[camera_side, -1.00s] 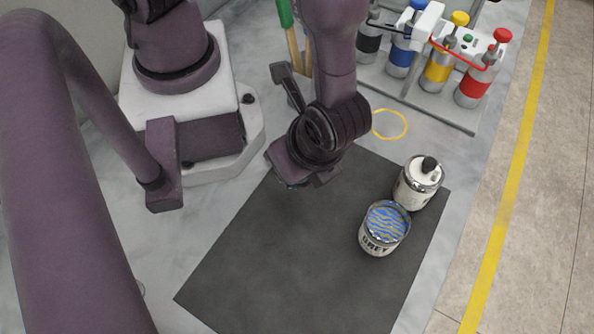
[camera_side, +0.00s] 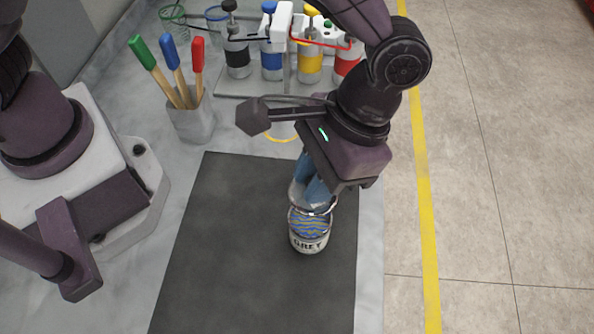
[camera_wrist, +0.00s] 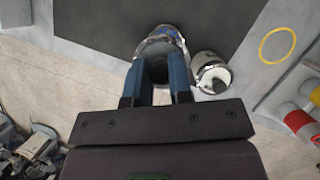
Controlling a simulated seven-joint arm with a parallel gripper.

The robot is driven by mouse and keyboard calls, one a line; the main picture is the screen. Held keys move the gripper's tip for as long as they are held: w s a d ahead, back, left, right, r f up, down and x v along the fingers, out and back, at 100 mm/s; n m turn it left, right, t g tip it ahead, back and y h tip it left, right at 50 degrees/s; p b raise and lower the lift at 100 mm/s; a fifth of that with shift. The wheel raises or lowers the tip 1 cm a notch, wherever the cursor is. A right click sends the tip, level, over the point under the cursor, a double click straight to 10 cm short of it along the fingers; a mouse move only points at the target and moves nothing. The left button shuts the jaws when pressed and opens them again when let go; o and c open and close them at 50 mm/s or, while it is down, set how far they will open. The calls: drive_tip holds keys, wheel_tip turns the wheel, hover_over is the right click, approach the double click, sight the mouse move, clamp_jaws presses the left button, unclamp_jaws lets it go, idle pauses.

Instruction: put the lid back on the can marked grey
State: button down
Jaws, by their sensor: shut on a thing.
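The can marked grey (camera_side: 309,242) stands upright on the dark mat, its label facing the side camera. Blue and yellow wavy streaks (camera_side: 309,224) show at its top; in the wrist view its blue-streaked top (camera_wrist: 163,34) shows past my fingers. My gripper (camera_side: 311,191) points down just above and behind the can's top in the side view. Its blue fingers are shut on the lid (camera_wrist: 158,69), whose dark knob appears between them. The lid's shiny pale edge is at the can's top, mostly hidden by the fingers; I cannot tell whether they touch.
The dark mat (camera_side: 225,250) is otherwise clear. A holder with colored-handled tools (camera_side: 193,120) and a rack of capped bottles (camera_side: 271,62) stand at the back.

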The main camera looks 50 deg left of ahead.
wheel_tip(320, 180, down, 6)
idle(0.6)
drive_tip(key=shift+f, duration=0.2)
idle(1.8)
drive_tip(key=shift+c, duration=2.4)
unclamp_jaws()
drive_tip(key=shift+r, duration=0.1)
drive_tip(key=shift+r, duration=3.4)
clamp_jaws()
